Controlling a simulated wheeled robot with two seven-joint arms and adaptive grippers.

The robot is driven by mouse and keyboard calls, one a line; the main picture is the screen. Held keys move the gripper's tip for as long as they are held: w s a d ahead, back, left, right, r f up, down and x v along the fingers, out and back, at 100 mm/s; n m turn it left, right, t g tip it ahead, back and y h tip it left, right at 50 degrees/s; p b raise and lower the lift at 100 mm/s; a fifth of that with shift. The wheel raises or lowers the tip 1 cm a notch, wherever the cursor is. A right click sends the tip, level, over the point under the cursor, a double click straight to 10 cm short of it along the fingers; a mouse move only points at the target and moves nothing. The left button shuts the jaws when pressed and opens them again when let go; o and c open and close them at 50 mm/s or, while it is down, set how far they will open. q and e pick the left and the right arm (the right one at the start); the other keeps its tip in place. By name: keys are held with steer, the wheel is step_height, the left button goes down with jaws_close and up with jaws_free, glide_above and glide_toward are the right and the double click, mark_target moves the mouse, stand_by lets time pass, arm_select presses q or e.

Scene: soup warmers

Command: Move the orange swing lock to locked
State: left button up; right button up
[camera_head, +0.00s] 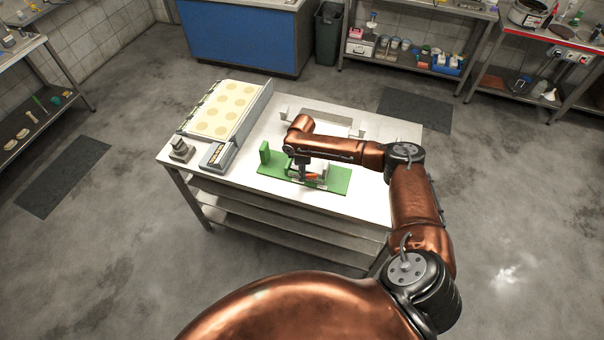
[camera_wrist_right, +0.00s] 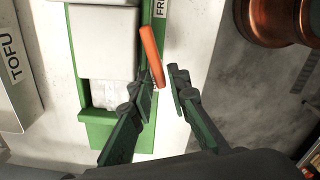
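The orange swing lock (camera_head: 312,177) is a slim bar on the green board (camera_head: 340,181) on the table. In the right wrist view the orange swing lock (camera_wrist_right: 151,52) runs lengthwise beside a pale block on the green board (camera_wrist_right: 100,132). My right gripper (camera_head: 303,172) reaches down over the board. In the wrist view the right gripper (camera_wrist_right: 163,80) has its fingers apart, with the lower end of the orange bar at the gap between the fingertips. It looks close to the left finger; I cannot tell if they touch. My left gripper is not in view.
The pale block (camera_wrist_right: 105,42) sits left of the bar. A tray with pale round marks (camera_head: 224,108) and a small grey device (camera_head: 216,156) stand at the table's left. A white fixture (camera_head: 325,118) stands behind my arm. The table's front right is clear.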

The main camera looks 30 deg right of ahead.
jaws_close()
steer(key=shift+w+r+m+p, duration=0.15)
steer(key=shift+m+p, duration=0.25)
steer(key=shift+p, duration=0.1)
steer(key=shift+w+d+m, duration=0.1)
steer(key=shift+d+m, duration=0.05)
steer(key=shift+m, duration=0.15)
steer(key=shift+w+d, duration=0.1)
jaws_free()
